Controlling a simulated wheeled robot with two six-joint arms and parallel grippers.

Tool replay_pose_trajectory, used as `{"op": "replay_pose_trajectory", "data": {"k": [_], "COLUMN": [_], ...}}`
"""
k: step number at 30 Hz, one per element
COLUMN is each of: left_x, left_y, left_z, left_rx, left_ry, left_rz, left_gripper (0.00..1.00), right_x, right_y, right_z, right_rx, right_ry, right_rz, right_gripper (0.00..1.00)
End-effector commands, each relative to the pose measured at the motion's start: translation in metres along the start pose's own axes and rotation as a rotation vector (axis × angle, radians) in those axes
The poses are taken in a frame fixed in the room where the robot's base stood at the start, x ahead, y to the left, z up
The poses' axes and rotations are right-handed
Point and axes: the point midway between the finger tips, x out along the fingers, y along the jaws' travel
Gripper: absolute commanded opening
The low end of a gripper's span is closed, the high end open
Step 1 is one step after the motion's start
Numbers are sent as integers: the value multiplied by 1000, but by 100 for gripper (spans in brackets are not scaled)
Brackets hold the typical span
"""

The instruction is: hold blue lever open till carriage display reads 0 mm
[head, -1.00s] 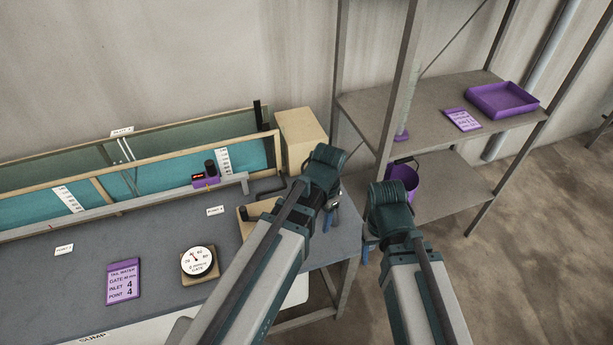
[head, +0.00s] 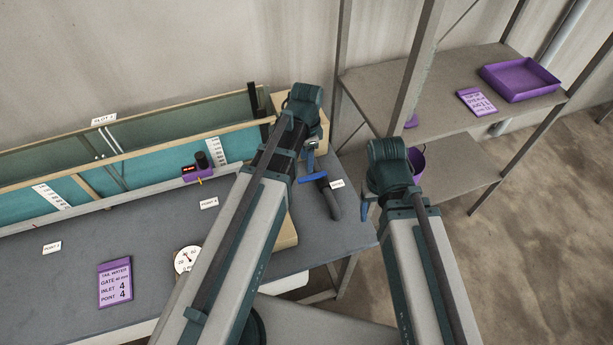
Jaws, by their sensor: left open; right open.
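A blue lever (head: 314,178) sits on a dark pipe (head: 331,201) at the right end of the grey bench. My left gripper (head: 310,164) is open just behind the lever in the head view; its jaws are small and partly hidden by the wrist, and I cannot tell whether they touch it. My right gripper (head: 366,212) is open and empty off the bench's right edge. The purple carriage (head: 197,174) with a black knob rides on the flume rail. Its small red display (head: 189,168) is lit, but the digits are too small to read.
A glass-sided flume (head: 120,167) runs along the back of the bench. A round dial gauge (head: 186,260) is partly hidden by my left arm. A purple card (head: 115,282) lies at the front left. A shelf rack with a purple tray (head: 520,80) stands at right.

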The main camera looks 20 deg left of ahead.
Motion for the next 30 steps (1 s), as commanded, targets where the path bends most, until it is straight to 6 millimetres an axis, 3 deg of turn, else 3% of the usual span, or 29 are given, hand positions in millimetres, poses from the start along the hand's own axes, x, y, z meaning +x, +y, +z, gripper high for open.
{"op": "replay_pose_trajectory", "data": {"k": [18, 22, 30], "left_x": [85, 78, 91], "left_y": [0, 0, 0], "left_z": [0, 0, 0], "left_rx": [-1, -1, -1], "left_ry": [0, 0, 0], "left_rz": [0, 0, 0], "left_gripper": [52, 52, 52], "right_x": [84, 78, 90], "right_y": [-8, -7, -9], "right_z": [-5, -5, -6], "right_rx": [0, 0, 0], "right_ry": [0, 0, 0], "right_rz": [0, 0, 0], "right_gripper": [69, 69, 69]}}
